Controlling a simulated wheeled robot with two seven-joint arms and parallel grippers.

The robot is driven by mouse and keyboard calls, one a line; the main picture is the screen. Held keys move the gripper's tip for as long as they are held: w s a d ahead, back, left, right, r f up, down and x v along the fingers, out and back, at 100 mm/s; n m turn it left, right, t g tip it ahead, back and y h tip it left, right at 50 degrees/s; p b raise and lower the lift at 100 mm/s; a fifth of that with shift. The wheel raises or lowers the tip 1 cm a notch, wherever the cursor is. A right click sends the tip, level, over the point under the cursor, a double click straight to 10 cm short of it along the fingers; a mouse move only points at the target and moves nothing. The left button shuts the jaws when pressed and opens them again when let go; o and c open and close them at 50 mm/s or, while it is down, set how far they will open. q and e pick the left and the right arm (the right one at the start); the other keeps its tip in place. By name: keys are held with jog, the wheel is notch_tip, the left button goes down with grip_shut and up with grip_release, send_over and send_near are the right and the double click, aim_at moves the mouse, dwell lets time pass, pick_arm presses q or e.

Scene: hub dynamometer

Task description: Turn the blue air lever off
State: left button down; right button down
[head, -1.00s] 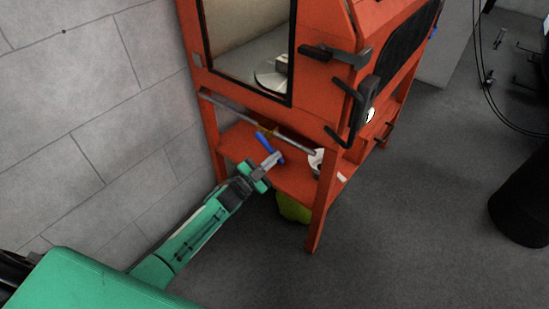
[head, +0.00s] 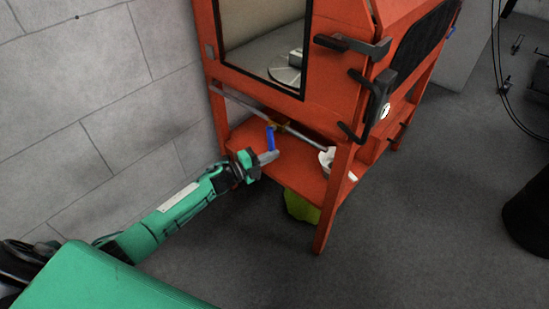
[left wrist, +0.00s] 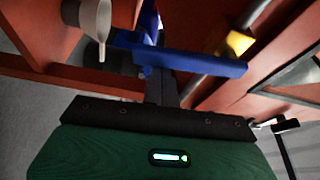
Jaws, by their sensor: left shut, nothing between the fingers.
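The blue air lever (head: 270,138) hangs steeply down from a brass valve (head: 277,124) on the grey pipe under the orange cabinet. In the left wrist view the blue lever (left wrist: 195,62) crosses beyond the fingers, with the yellow brass part (left wrist: 238,42) at the upper right. My left gripper (head: 270,157) is shut with nothing between its fingers, at the lever's lower end. In the left wrist view its fingers (left wrist: 160,85) point at the lever; I cannot tell whether they touch it. My right gripper is not in view.
The orange cabinet (head: 340,75) has a lower shelf (head: 295,165) and front leg (head: 333,210) close to my gripper. A white curved part (head: 327,160) is near that leg. A yellow-green object (head: 300,206) sits below the shelf. A grey block wall (head: 100,90) is at left.

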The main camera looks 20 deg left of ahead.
pick_arm(q)
jog(key=shift+w+a+f+m, duration=0.1)
jog(key=shift+w+a+m, duration=0.1)
jog(key=shift+a+m, duration=0.4)
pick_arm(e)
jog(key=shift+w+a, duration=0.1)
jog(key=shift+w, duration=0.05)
pick_arm(q)
jog(key=shift+d, duration=0.15)
